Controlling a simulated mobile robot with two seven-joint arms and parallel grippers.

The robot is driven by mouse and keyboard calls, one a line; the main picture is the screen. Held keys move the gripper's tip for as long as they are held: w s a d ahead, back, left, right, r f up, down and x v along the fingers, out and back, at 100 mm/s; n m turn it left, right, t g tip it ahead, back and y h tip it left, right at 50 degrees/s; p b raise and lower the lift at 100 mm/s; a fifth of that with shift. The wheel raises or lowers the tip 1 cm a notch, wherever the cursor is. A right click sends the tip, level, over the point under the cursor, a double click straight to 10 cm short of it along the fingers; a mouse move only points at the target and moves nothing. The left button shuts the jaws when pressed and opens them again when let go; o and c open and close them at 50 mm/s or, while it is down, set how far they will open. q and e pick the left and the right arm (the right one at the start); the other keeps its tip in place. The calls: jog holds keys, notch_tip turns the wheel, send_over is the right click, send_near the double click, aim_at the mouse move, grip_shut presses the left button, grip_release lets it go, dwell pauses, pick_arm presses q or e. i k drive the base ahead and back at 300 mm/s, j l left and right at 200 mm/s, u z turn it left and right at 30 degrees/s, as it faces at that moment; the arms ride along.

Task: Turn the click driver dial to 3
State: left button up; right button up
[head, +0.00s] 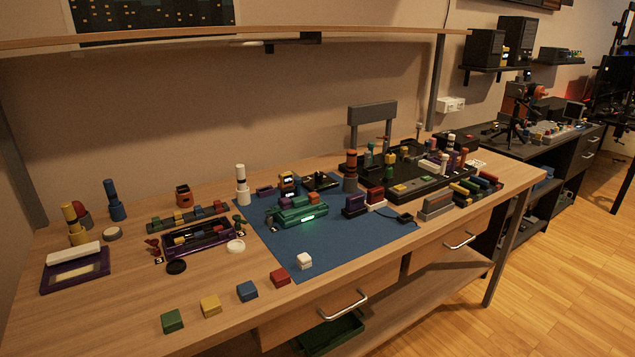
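I cannot make out for certain which thing is the click driver, and no dial setting is readable. Upright knobbed, bottle-like things stand on the wooden workbench (130,290): a yellow one (76,236) and a blue one (116,208) at the left, and a white one (242,192) at the back edge of the blue mat (345,245). A dark green device (290,217) with a lit green strip sits on the mat. Neither of my grippers shows in the head view.
A purple tray (232,244) holds small coloured parts. Green (172,320), yellow (210,306), blue (247,291) and red (280,277) blocks line the front edge. A black tray (432,186) with many parts crowds the right. An overhead shelf (200,38) spans the bench. Bare wood lies front left.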

aim_at(319, 176)
jog(key=i+l, duration=0.1)
jog(key=l, duration=0.25)
jog(key=i+l, duration=0.15)
jog(key=l, duration=0.15)
jog(key=i+l, duration=0.1)
jog(key=l, duration=0.25)
jog(key=i+l, duration=0.1)
jog(key=l, duration=0.25)
jog(key=l+u, duration=0.2)
jog(key=u, duration=0.3)
jog(key=i+l+u, duration=0.1)
jog(key=u, duration=0.4)
jog(key=l, duration=0.1)
